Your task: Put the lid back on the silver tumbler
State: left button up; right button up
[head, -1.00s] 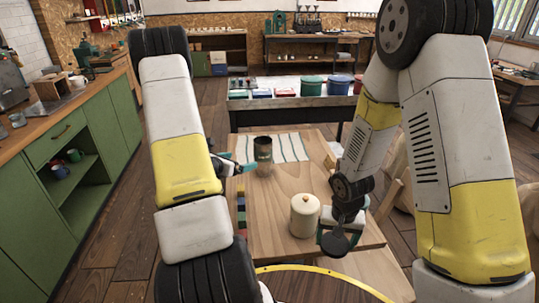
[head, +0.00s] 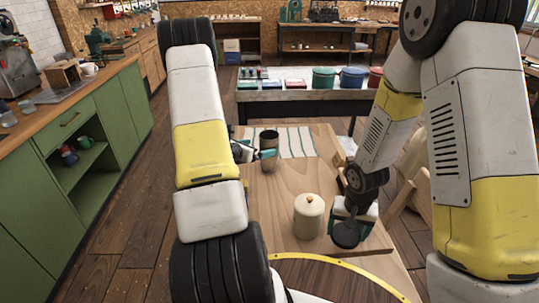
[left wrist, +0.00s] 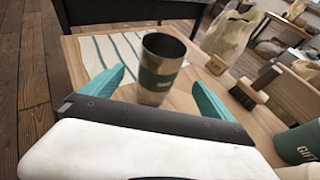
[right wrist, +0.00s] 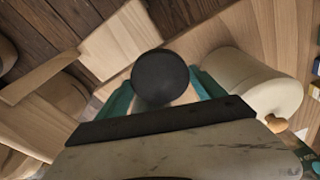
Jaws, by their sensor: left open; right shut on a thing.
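The silver tumbler (head: 269,138) stands upright and open-topped near the striped cloth on the wooden table. In the left wrist view the tumbler (left wrist: 161,68) shows a dark green band and a dark inside. My left gripper (head: 257,153) is open at the tumbler; in the left wrist view its teal fingers stand on either side of it, and I cannot tell whether they touch it. My right gripper (head: 350,218) is shut on the dark round lid (head: 345,234), held near the table's front right. The lid (right wrist: 160,77) also fills the space between its fingers in the right wrist view.
A cream canister (head: 308,216) with a knobbed top stands close left of my right gripper. A striped cloth (head: 297,142) lies at the table's far side. The table's middle is clear.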

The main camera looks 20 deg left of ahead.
aim_at(264, 147)
pick_arm(q)
jog(key=shift+x, duration=1.95)
jog(key=shift+x, duration=2.55)
jog(key=shift+a+f, duration=0.15)
jog(key=shift+c, duration=0.2)
jog(key=c, duration=1.7)
notch_tip(264, 147, up, 10)
jog(key=shift+r, duration=0.1)
